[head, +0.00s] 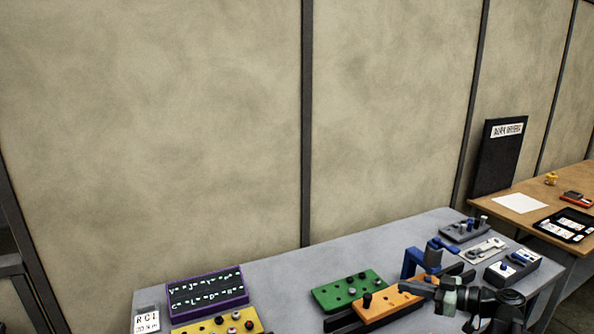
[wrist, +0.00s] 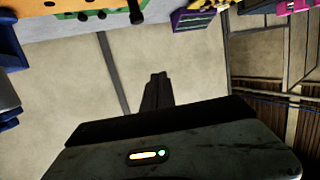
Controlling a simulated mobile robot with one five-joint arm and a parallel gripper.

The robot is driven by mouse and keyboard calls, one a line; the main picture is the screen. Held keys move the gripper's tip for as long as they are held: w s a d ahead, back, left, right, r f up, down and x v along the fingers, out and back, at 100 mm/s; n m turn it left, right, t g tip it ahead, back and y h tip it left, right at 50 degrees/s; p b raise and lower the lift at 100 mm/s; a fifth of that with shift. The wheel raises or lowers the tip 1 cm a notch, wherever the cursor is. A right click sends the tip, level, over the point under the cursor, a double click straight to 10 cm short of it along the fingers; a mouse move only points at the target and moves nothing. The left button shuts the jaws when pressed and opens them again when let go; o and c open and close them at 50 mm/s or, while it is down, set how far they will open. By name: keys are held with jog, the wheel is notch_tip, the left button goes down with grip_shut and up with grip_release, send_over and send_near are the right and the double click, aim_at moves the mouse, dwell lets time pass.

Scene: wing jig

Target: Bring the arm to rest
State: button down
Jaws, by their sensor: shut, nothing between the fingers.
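My gripper (wrist: 157,82) shows in the wrist view as two dark fingers pressed together, with nothing between them. In the head view my arm (head: 478,298) reaches in from the lower right, low over the right part of the grey table (head: 290,272). It is close to the orange block (head: 385,304), and I cannot tell whether it touches anything. The wrist view is turned over, with the table items along its top edge and the wall below them.
A green block (head: 348,291), a purple-framed panel (head: 208,291) and a yellow block (head: 220,324) stand on the table. A blue bracket (head: 413,261) and grey fixtures (head: 463,231) stand near my arm. A wooden table (head: 520,208) is at right. The table's back middle is clear.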

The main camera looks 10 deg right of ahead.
jog(key=w+a+f+n+g, duration=0.1)
jog(key=a+f+g, duration=0.15)
jog(key=a, duration=0.55)
jog(key=w+a+f+n+g, duration=0.1)
jog(key=a+f+g, duration=0.15)
jog(key=a, duration=0.45)
jog(key=s+a+f+m+g+h, duration=0.1)
jog(key=s+a+f+h, duration=0.1)
jog(key=a+f, duration=0.2)
jog(key=s+a+f+m+g+h, duration=0.1)
jog(key=s+a+f+g+h, duration=0.1)
jog(key=a, duration=0.3)
jog(key=s+a+f+m+g+h, duration=0.1)
jog(key=s+a+f+g+h, duration=0.1)
jog(key=a+f, duration=0.3)
jog(key=shift+s+a+f+h, duration=0.1)
jog(key=shift+a+f+h, duration=0.2)
jog(key=shift+h, duration=0.1)
jog(key=d+m+h, duration=0.1)
jog(key=d+m, duration=0.1)
jog(key=d, duration=0.1)
jog(key=d+f+m+h, duration=0.1)
jog(key=d+m+h, duration=0.1)
jog(key=d, duration=0.1)
jog(key=d+f+m+h, duration=0.1)
jog(key=d+m, duration=0.2)
jog(key=shift+s+h, duration=0.4)
jog(key=shift+d+m, duration=0.15)
jog(key=shift+m, duration=0.65)
